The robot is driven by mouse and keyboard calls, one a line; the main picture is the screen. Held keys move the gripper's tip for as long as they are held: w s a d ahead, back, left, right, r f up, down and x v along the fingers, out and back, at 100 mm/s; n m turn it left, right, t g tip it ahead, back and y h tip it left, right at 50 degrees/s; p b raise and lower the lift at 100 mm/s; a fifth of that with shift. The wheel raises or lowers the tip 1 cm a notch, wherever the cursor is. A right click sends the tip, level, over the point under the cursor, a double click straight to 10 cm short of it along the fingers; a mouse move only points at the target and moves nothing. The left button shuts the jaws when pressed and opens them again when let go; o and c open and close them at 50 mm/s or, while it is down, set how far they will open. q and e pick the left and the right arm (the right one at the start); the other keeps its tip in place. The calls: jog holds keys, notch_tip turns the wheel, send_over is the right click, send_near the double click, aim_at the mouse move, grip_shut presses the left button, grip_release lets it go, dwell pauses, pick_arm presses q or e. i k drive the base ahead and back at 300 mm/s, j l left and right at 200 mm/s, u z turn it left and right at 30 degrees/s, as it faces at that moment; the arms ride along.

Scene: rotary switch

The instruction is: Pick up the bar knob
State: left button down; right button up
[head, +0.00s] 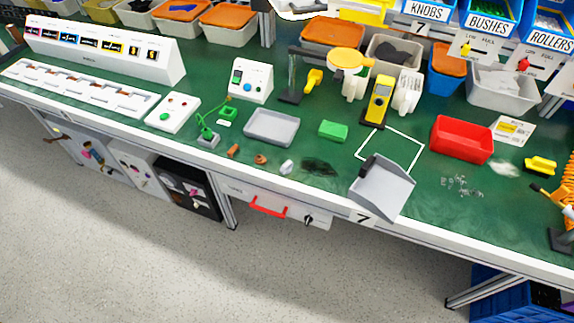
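I cannot surely tell which thing is the bar knob. Small loose parts lie near the front edge of the green bench: an orange-brown piece (233,150), a second brown piece (261,159) and a whitish piece (287,167). They are too small to make out in detail. A black knob (308,219) shows on the drawer front below the bench edge, right of a red handle (268,206). Neither of my grippers is in view.
A grey tray (271,128), a green block (333,130), a white button box (250,81) and a red bin (461,139) stand on the green bench (225,178). A grey dustpan (382,188) overhangs the front edge. Clear scraps (461,185) lie to the right. Grey floor is open in front.

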aim_at(286, 167)
jog(key=z, duration=0.35)
jog(key=i+j+z, duration=0.1)
jog(key=j+z, duration=0.75)
jog(key=j, duration=0.2)
